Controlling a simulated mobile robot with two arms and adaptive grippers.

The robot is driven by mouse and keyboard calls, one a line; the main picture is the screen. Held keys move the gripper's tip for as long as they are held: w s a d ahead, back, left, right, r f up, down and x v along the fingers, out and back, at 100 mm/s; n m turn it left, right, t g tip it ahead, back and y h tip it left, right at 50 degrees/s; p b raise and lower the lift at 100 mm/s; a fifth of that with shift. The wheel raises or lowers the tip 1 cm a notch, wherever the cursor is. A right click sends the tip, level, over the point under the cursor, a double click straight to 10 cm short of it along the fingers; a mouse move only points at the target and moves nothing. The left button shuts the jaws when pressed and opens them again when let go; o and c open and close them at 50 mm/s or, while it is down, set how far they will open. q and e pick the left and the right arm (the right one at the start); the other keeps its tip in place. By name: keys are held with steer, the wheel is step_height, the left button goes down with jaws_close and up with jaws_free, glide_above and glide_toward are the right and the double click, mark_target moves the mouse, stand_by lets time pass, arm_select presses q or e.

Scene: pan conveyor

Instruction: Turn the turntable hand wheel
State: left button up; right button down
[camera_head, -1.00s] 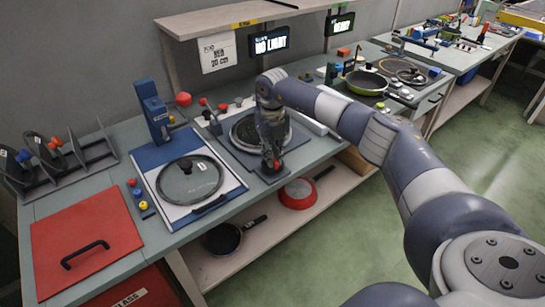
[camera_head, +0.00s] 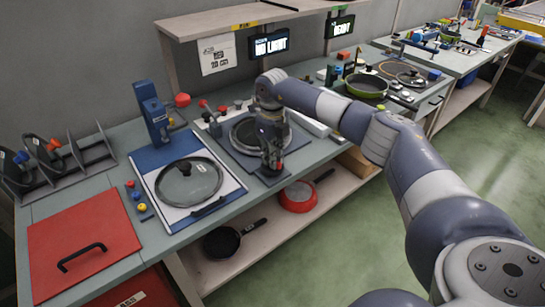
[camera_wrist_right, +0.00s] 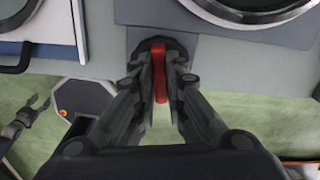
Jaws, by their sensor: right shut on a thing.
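The turntable (camera_head: 243,150) is a dark square plate with a round black ring on the bench. Its small black hand wheel (camera_wrist_right: 138,50) sits at the turntable's front edge, with an upright red handle (camera_wrist_right: 160,78). My right gripper (camera_head: 270,172) points down over the wheel. In the right wrist view its fingers (camera_wrist_right: 160,82) are shut around the red handle, one on each side. The gripper hides most of the wheel in the head view. My left gripper (camera_wrist_right: 36,110) appears only at the lower left of the wrist view, open and empty.
A glass lid (camera_head: 188,182) lies on a blue-edged board left of the turntable. A red cover (camera_head: 84,242) is at the front left. A green pan (camera_head: 367,84) stands farther right. Two pans lie on the lower shelf. Displays (camera_head: 269,44) hang above.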

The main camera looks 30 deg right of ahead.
steer(key=shift+w+r, duration=0.1)
steer(key=c, duration=1.6)
jaws_free()
steer(key=shift+c, duration=0.2)
step_height(320, 180, up, 12)
